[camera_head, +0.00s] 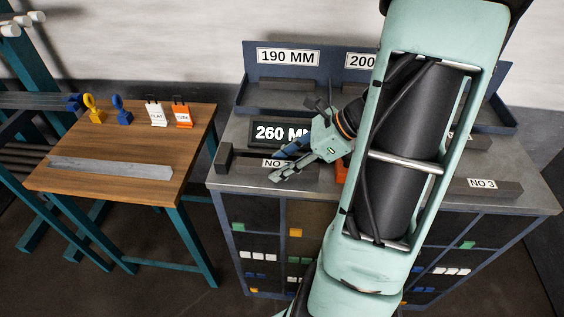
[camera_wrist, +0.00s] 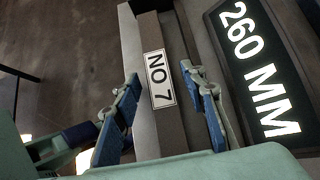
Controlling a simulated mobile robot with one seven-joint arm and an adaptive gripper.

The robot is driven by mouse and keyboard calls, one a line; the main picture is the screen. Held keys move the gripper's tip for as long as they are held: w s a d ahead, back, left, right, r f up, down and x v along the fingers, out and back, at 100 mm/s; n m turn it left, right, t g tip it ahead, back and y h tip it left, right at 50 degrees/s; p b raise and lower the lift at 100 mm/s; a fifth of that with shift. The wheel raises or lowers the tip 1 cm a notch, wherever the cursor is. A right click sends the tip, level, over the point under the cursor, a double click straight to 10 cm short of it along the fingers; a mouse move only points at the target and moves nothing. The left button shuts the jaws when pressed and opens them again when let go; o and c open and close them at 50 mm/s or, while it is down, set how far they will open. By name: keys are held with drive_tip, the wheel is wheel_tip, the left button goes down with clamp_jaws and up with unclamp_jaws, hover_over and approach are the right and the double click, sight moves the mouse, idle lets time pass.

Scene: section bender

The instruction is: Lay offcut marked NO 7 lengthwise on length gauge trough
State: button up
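The offcut marked NO 7 (camera_wrist: 160,80) is a dark grey bar with a white label. It lies lengthwise along the front edge of the grey bench, in front of the lit 260 MM sign (camera_wrist: 255,70). In the head view its label (camera_head: 272,163) is partly covered by my gripper (camera_head: 280,172). In the wrist view my gripper (camera_wrist: 165,115) is open, with one blue-padded finger on each side of the offcut and gaps between. I cannot tell its height above the bar. I cannot identify the length gauge trough with certainty; a long light grey bar or channel (camera_head: 110,167) lies on the wooden table.
A dark upright block (camera_head: 225,158) stands at the bench's left end. A NO 3 offcut (camera_head: 482,184) lies at the right. Trays marked 190 MM (camera_head: 289,57) and 200 MM stand behind. My arm hides the bench's middle.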

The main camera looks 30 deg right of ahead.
drive_tip(key=shift+r, duration=0.25)
drive_tip(key=p+v, duration=0.1)
drive_tip(key=v, duration=1.1)
drive_tip(key=shift+f, duration=0.1)
